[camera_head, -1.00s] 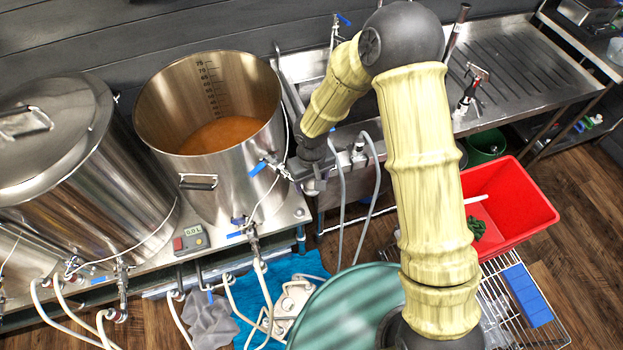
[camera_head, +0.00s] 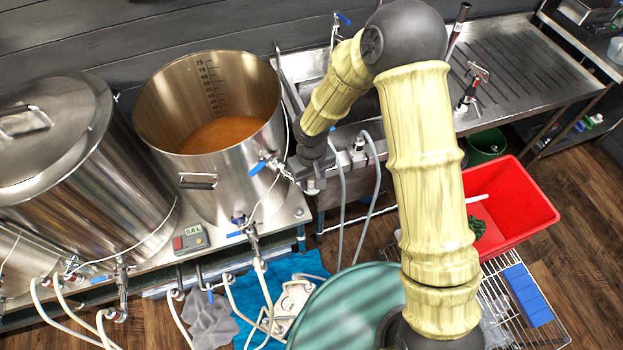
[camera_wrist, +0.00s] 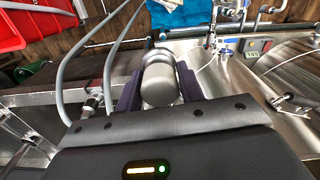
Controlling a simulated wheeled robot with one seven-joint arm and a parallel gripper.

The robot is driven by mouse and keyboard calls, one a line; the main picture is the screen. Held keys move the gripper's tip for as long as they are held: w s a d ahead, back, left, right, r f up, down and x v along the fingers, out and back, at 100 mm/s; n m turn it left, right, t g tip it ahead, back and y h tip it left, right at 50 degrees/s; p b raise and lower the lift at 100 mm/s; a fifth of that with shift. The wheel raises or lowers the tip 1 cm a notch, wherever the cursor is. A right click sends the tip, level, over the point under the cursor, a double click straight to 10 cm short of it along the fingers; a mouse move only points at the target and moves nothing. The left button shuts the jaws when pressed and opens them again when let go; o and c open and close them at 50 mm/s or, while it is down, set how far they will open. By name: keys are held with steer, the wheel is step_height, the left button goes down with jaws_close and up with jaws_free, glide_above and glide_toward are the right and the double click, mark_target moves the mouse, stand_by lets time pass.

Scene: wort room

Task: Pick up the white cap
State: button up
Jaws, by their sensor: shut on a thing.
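In the head view my gripper (camera_head: 309,184) is at the end of the bent arm, beside the open kettle's right side and in front of the sink bench. The cap is too small and hidden to make out clearly there.
The open steel kettle (camera_head: 187,188) with amber liquid stands left of my gripper, its valve and blue handle close by. Grey hoses (camera_head: 343,215) hang just to the right. A red bin (camera_head: 530,200) and a wire rack (camera_head: 490,290) stand at the right.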

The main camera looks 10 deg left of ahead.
step_height(320, 180, up, 10)
steer(key=shift+f+b, duration=0.15)
steer(key=shift+b, duration=1)
step_height(320, 180, up, 4)
steer(key=p, duration=0.3)
steer(key=shift+r+p, duration=0.25)
steer(key=shift+p, duration=0.05)
stand_by(0.4)
steer(key=w+d+f+m+b, duration=0.1)
steer(key=w+d+f+m, duration=0.2)
steer(key=d, duration=0.5)
steer(key=w+d+f+m+b, duration=0.2)
steer(key=w+d+f+m, duration=0.2)
steer(key=d, duration=0.5)
steer(key=w+d+f+m+b, duration=0.2)
steer(key=w+d+f+m, duration=0.2)
steer(key=w+d, duration=0.3)
steer(key=shift+d, duration=0.85)
